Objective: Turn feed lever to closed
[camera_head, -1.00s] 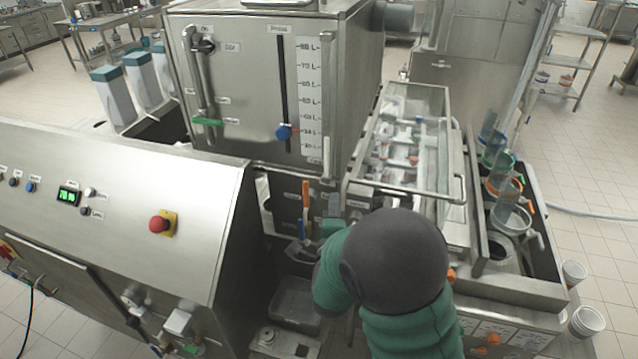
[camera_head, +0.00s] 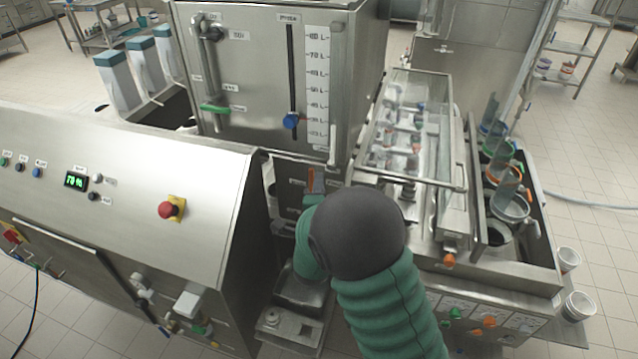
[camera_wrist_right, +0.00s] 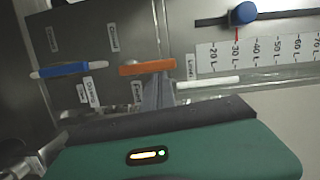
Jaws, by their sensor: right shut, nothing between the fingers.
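The orange lever (camera_head: 311,180) stands upright on the low panel under the tank in the head view. In the right wrist view this orange lever (camera_wrist_right: 147,67) lies across the picture, and a blue lever (camera_wrist_right: 60,70) is to its left. Small labels sit around both, one reading "Closed"; which lever is feed is hard to read. My right gripper (camera_wrist_right: 157,88) is shut and empty, its tips right at the orange lever; I cannot tell if they touch. In the head view my right arm hides the gripper and blue lever. My left gripper is out of view.
The steel tank (camera_head: 250,80) with its blue slider knob (camera_head: 291,120) rises behind the levers. The control console (camera_head: 120,190) with a red stop button (camera_head: 167,210) is at left. A clear-covered unit (camera_head: 410,130) stands close on the right.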

